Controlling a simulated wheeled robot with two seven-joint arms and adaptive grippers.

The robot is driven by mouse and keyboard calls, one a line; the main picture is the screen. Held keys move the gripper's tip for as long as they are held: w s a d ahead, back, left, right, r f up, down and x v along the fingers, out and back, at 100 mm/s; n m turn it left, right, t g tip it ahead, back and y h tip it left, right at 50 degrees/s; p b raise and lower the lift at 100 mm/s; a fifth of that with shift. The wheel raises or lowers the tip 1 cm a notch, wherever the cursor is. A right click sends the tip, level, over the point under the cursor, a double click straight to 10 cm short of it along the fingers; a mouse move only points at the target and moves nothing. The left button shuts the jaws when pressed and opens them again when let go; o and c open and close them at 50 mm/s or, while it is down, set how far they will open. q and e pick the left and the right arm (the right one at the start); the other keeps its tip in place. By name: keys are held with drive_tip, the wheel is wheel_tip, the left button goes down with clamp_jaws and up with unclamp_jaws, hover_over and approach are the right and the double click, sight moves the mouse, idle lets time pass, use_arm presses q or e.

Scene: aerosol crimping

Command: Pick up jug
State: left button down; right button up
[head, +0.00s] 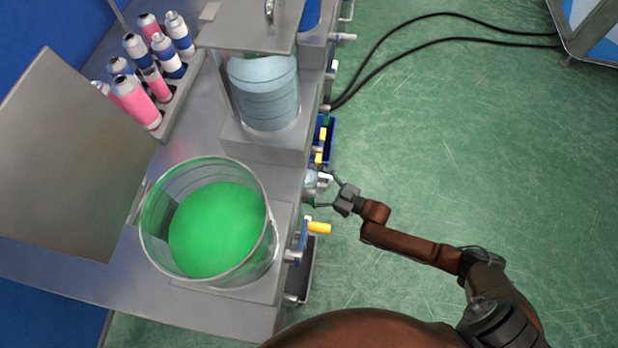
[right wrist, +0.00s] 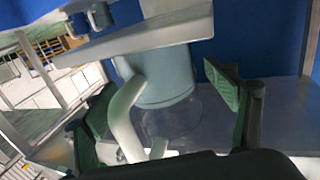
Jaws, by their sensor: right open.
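In the wrist view the green-padded fingers stand apart, one to each side of the jug and handle. Contact cannot be told. My left gripper is not in view.
A large clear tank of green liquid (head: 217,230) stands on the bench, near a second tank (head: 263,92) of pale blue liquid. A yellow-handled valve (head: 319,228) sticks out below the gripper. Several spray cans stand in a rack (head: 181,97). The green floor (head: 470,150) to the right is mostly clear.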

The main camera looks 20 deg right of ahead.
drive_tip(key=shift+w+a+r, duration=0.1)
drive_tip(key=shift+w, duration=0.05)
drive_tip(key=shift+c, duration=0.7)
drive_tip(key=c, duration=1.4)
drive_tip(key=shift+c, duration=1)
